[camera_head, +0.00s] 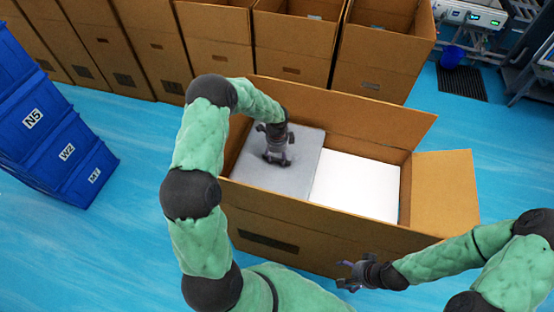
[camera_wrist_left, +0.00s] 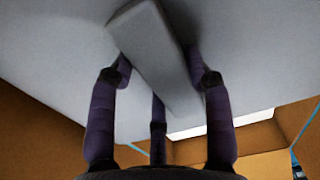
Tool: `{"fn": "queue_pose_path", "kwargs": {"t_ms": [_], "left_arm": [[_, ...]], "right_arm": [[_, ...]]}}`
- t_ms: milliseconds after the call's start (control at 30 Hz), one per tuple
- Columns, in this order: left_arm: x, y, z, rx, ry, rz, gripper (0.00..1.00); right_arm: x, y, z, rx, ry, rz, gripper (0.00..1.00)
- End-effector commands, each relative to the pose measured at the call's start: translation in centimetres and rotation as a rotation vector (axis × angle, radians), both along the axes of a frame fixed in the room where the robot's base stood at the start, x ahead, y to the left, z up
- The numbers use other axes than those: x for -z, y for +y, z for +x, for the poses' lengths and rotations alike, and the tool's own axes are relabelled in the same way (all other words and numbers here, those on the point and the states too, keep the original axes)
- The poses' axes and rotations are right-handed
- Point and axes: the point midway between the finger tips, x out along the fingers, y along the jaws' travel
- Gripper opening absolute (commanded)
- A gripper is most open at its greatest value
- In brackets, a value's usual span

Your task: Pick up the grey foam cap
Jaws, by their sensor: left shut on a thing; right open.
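The grey foam cap (camera_head: 301,178) lies in the left half of an open cardboard box, seen in the head view. My left gripper (camera_head: 276,158) comes down from above onto its middle. In the left wrist view, the gripper's fingers (camera_wrist_left: 158,80) are shut on a raised grey bar (camera_wrist_left: 146,40) of the cap (camera_wrist_left: 60,60). Whether the cap is lifted off what lies under it cannot be told. My right gripper (camera_head: 350,276) is open and empty, in front of the box near its lower right side.
The cardboard box (camera_head: 300,238) has its flaps open; a white panel (camera_head: 358,186) fills its right half. Several cardboard boxes (camera_head: 215,55) line the back. Blue crates (camera_head: 75,165) stand at the left. A blue bin (camera_head: 452,57) is at the back right. Blue floor is free between them.

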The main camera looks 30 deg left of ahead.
Motion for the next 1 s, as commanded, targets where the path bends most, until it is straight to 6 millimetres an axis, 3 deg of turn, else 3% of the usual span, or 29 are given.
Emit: {"fn": "queue_pose_path", "kwargs": {"t_ms": [367,1000], "left_arm": [[-0.5,0.0,0.1,0.000,-0.001,0.000,0.00],[-7.2,0.0,0.1,0.001,-0.002,0.000,0.00]], "right_arm": [[-0.3,0.0,0.0,0.000,0.000,0.000,0.78],[-5.0,0.0,0.0,0.000,0.000,0.000,0.78]]}}
